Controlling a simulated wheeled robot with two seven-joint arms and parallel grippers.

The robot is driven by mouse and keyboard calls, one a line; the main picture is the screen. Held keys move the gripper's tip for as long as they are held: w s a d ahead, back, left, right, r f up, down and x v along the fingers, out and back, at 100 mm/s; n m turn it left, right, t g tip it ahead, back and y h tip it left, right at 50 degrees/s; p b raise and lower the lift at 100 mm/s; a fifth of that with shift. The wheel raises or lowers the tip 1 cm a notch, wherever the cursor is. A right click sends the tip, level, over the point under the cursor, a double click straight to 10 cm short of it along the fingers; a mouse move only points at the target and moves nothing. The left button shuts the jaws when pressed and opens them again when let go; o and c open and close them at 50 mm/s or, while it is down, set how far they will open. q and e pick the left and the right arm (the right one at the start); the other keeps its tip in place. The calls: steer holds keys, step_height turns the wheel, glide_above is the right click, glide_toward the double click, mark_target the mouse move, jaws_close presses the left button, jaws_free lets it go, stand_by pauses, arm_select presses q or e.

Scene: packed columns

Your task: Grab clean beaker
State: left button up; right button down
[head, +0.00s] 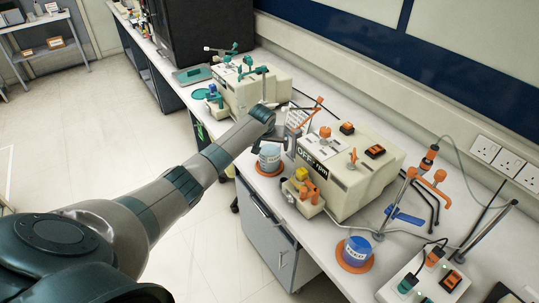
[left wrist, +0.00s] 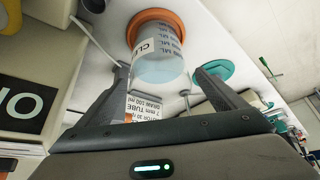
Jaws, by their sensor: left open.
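The clean beaker (left wrist: 158,62) is clear with pale blue contents and a label whose visible letters start with "CL". It stands on an orange disc (left wrist: 150,16) on the bench, and it also shows in the head view (head: 270,158). My left gripper (left wrist: 164,74) is open, with its two fingers apart and the beaker between and just beyond the fingertips. No contact is visible. In the head view my left gripper (head: 281,127) is just above and behind the beaker, partly hidden by its own wrist. My right gripper is not in view.
A cream OFF/rpm machine (head: 347,172) stands right of the beaker, with a yellow-and-orange fixture (head: 303,191) beside it. Another beaker, blue (head: 356,250), stands nearer. A similar cream machine (head: 240,88) is farther back. A printed card (left wrist: 144,106) lies behind the fingers.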

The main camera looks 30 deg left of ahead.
arm_select(q)
steer(key=shift+x, duration=0.8)
steer(key=shift+c, duration=0.6)
steer(key=c, duration=2)
steer(key=shift+r, duration=0.1)
steer(key=shift+c, duration=0.3)
